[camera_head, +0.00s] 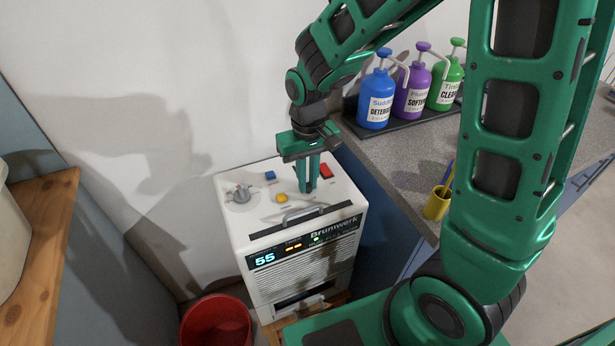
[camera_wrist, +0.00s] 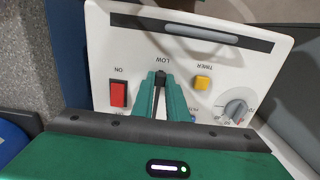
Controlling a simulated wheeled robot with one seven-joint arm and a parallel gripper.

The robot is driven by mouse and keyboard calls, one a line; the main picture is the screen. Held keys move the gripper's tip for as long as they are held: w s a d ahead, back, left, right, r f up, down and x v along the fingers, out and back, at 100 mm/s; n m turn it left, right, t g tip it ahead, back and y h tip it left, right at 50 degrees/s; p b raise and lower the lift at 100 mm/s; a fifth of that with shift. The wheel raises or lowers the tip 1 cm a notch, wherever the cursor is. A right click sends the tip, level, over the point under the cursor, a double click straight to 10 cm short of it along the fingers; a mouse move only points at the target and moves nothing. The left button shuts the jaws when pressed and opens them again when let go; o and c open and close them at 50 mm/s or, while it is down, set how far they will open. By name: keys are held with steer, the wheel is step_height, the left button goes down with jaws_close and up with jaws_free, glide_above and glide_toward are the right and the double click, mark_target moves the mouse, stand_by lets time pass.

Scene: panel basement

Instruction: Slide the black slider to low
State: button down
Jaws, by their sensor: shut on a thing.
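The white Brunwerk machine (camera_head: 290,235) has its controls on the top panel. My gripper (camera_head: 308,189) points down onto this panel, and its green fingers are closed together. In the wrist view my gripper (camera_wrist: 160,82) is shut on the black slider (camera_wrist: 160,77), whose dark cap shows between the fingertips. The slider is close to the printed LOW label (camera_wrist: 171,59), which reads upside down. The fingers and gripper body hide most of the slider's track and its other end.
A red ON switch (camera_wrist: 118,94), a yellow TIMER button (camera_wrist: 203,83) and a grey dial (camera_wrist: 236,109) surround the fingers. A blue button (camera_head: 270,175) is nearby. A handle (camera_head: 303,212) crosses the front edge. Bottles (camera_head: 376,100) stand on the counter at right.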

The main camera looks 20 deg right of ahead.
mark_target(308, 185)
steer(key=c, duration=1.7)
jaws_free()
steer(key=shift+s, duration=0.15)
step_height(308, 185, up, 11)
steer(key=shift+f, duration=0.1)
